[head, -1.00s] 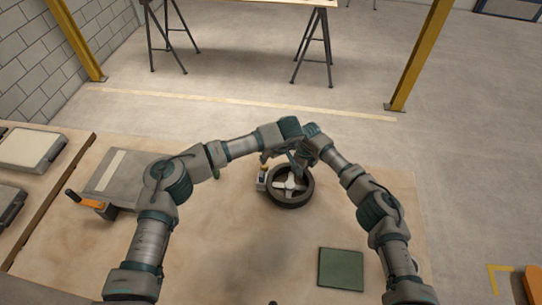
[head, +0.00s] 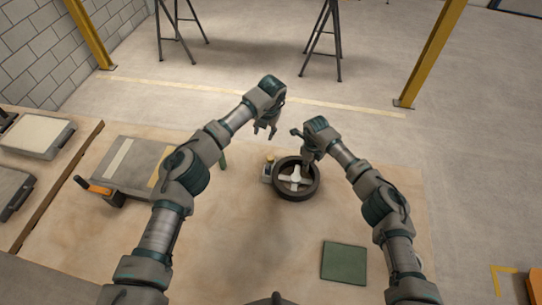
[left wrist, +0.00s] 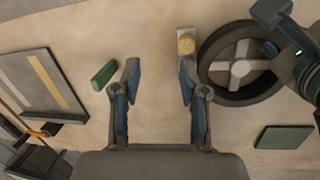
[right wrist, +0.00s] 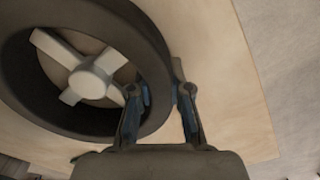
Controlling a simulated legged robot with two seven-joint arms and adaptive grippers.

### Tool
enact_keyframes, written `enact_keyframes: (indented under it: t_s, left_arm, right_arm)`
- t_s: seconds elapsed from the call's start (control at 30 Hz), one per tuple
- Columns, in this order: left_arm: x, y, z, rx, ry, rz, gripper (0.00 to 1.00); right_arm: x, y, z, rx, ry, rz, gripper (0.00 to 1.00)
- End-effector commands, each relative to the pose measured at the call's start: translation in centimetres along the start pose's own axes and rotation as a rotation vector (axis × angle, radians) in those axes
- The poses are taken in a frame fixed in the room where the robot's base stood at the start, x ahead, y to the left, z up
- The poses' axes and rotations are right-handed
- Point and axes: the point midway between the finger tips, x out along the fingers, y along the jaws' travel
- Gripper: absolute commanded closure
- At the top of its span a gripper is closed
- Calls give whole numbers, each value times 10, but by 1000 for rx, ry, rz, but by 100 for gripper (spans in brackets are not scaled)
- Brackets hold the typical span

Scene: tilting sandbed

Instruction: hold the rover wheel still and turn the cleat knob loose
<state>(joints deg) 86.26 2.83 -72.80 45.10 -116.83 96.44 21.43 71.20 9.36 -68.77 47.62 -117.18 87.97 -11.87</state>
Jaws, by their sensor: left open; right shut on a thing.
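The rover wheel (head: 312,190), a dark tyre with a pale four-spoke hub, lies flat on the sandy bed; it also shows in the right wrist view (right wrist: 30,85). The cleat knob (head: 269,157), small and yellowish, sits on a pale block at the wheel's left side; it shows in the left wrist view (left wrist: 186,43). My right gripper (right wrist: 158,90) is shut on the wheel's tyre wall, one finger inside and one outside. My left gripper (head: 265,133) is open and empty, above and apart from the knob. In its wrist view the right fingertip overlaps the area just below the knob.
A grey board with pale and yellow stripes (head: 135,165) and an orange-handled part (head: 95,188) lie at left. A green bar (left wrist: 103,75) lies between board and wheel. A green square pad (head: 344,262) lies front right. The bed's front middle is clear.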

Motion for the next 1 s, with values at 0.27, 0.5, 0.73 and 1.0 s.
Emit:
enact_keyframes:
  t_s: [0.27,0.5,0.73,1.0]
  left_arm:
    - [0,-25,-7,-459,105,-124,57]
    - [21,-32,-10,-523,125,-137,57]
    - [69,-40,-14,-522,126,-137,57]
    - [110,-46,-16,-521,124,-136,57]
  right_arm:
    - [0,0,-1,0,1,0,100]
    - [0,-1,-1,1,1,0,100]
    - [0,-1,-1,1,1,-1,100]
    - [0,-1,-1,1,1,-1,100]
